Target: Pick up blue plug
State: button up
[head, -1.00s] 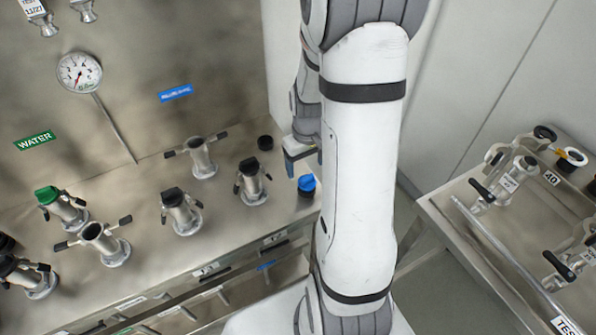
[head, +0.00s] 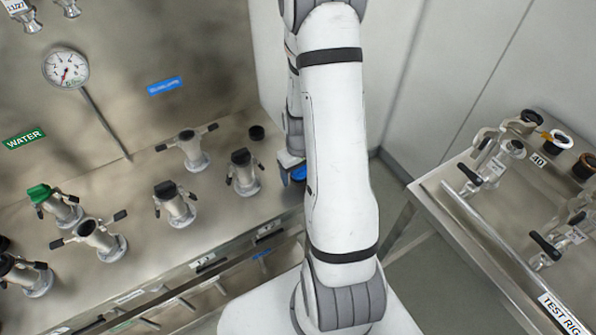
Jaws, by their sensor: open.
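The blue plug (head: 299,173) stands at the right end of the steel bench, by its edge. My white arm hides its right part, and my gripper covers some of its top. My gripper (head: 289,171) is open and low at the plug, with one finger showing just left of it. The other finger is hidden, so I cannot tell whether the plug lies between the fingers or whether they touch it.
A capped pipe fitting (head: 243,173) is to the left, with several more beyond. A test rig table (head: 470,240) with clamped fittings stands at the right, across a floor gap.

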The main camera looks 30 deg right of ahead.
jog(key=shift+c, duration=0.4)
jog(key=c, duration=1)
jog(key=shift+o, duration=0.2)
jog(key=shift+r, duration=0.15)
